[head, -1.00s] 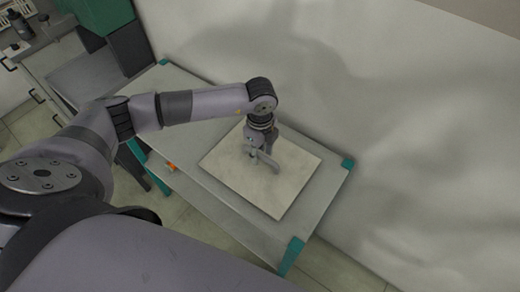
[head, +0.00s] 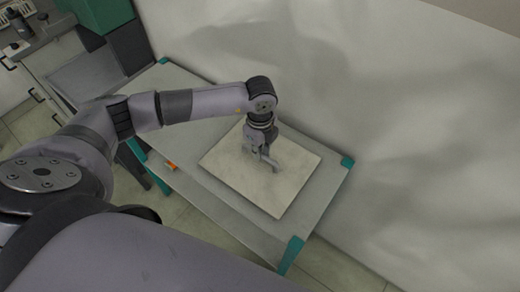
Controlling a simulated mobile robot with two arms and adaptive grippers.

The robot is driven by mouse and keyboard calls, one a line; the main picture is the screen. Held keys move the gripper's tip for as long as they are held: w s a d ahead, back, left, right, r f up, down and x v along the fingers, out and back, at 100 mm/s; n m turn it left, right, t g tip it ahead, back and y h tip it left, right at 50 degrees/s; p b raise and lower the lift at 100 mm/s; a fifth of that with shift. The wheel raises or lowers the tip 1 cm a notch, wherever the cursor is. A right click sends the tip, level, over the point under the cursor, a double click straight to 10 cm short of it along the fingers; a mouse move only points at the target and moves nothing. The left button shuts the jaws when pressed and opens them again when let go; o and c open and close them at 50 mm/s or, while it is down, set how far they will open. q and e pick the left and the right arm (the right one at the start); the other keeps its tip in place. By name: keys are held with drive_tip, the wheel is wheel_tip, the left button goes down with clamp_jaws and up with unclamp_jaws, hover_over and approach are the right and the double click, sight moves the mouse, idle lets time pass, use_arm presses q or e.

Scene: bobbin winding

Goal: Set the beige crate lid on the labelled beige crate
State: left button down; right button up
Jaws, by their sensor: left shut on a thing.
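The beige crate lid (head: 284,193) is a flat, square, pale panel over the grey table, in the middle of the head view. I cannot tell whether it touches the tabletop. My left gripper (head: 264,160) points down at the middle of the lid and is shut on it, seemingly at a small grip there. The gripper covers most of the held part. I see no labelled beige crate in this view. My right gripper is not in view.
The grey table (head: 195,95) has teal corners and stands close to a pale wall (head: 400,120). A small orange item (head: 171,166) lies near its left edge. A green box (head: 103,14) and a grey counter are at the top left.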

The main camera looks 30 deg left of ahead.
use_arm(q)
drive_tip(key=shift+r, duration=0.15)
wheel_tip(320, 180, up, 5)
drive_tip(key=p, duration=0.3)
drive_tip(key=shift+p, duration=0.4)
